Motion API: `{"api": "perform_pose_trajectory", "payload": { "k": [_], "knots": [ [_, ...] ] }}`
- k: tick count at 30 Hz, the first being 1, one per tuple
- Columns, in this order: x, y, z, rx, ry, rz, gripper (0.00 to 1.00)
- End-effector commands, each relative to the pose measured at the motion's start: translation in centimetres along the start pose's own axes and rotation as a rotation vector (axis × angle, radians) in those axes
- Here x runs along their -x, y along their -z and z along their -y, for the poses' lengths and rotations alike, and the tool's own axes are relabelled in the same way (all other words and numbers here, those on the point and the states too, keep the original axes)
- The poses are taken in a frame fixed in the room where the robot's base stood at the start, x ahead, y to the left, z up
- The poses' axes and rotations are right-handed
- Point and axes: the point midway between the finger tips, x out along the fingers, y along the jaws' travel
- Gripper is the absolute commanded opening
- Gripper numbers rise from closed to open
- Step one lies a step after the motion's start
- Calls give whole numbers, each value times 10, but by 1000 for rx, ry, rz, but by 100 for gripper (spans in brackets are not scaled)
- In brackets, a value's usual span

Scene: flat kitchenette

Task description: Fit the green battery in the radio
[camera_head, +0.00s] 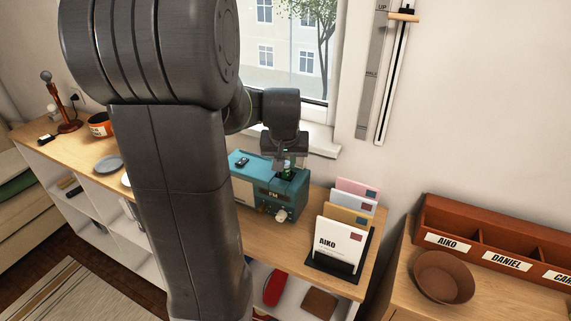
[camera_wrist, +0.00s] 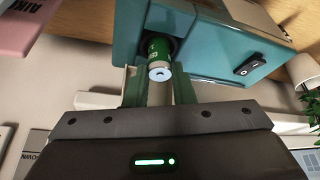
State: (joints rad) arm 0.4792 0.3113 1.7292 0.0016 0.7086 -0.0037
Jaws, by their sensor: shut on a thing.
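The radio (camera_head: 262,191) is a teal and cream box on the wooden shelf top below the window. In the wrist view its teal casing (camera_wrist: 215,45) has a dark round opening and a black switch. The green battery (camera_wrist: 158,52) has its far end at or inside that opening and its pale end towards me; how deep it sits I cannot tell. My gripper (camera_wrist: 158,92) is shut on the battery's near end. In the head view my gripper (camera_head: 285,165) is above the radio's right part, with the battery mostly hidden.
A black letter rack (camera_head: 330,270) with several envelopes stands right of the radio. A brown bowl (camera_head: 444,277) and a labelled wooden sorter (camera_head: 480,243) are further right. A grey plate (camera_head: 108,165) and an orange pot (camera_head: 99,125) are left. The window sill (camera_head: 322,139) is behind.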

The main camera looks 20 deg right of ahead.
Motion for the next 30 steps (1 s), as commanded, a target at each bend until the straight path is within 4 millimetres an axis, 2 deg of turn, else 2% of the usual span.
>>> {"api": "perform_pose_trajectory", "payload": {
  "k": [4,18,19,22,30],
  "knots": [
    [-13,-6,0,0,0,2,0],
    [-21,-9,0,0,0,0,0],
    [-21,-9,0,0,0,0,24],
    [-20,-8,0,0,0,0,44],
    [-19,-8,0,0,0,0,44]
  ]
}}
